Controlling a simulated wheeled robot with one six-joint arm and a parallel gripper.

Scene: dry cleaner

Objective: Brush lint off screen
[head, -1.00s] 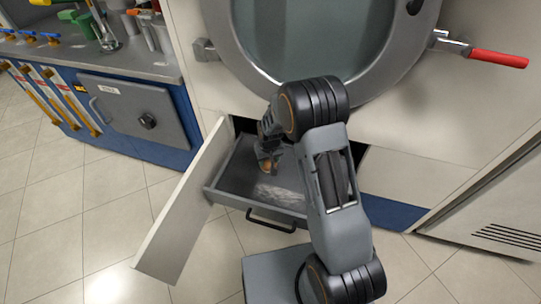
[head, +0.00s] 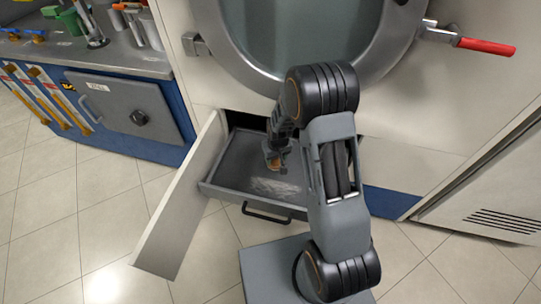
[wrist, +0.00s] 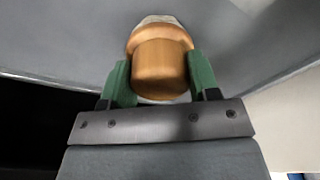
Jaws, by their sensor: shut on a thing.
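The screen (head: 237,166) is a dark grey flat panel in a pulled-out drawer under the round machine door. A pale patch of lint (head: 274,187) lies on it near the front middle. My gripper (head: 276,152) reaches down over the screen, shut on a brush (head: 277,163) with a wooden handle. In the wrist view the brush (wrist: 160,66) sits between the green finger pads of my gripper (wrist: 160,82), with a pale rim showing beyond the handle. The brush is just behind the lint in the head view. Whether its bristles touch the screen is hidden.
A white hinged flap (head: 180,200) stands open left of the drawer, which has a black front handle (head: 266,213). The round door (head: 240,45) is above, with a red-handled lever (head: 486,47) at right. A cluttered counter (head: 95,60) stands left. Floor at front left is clear.

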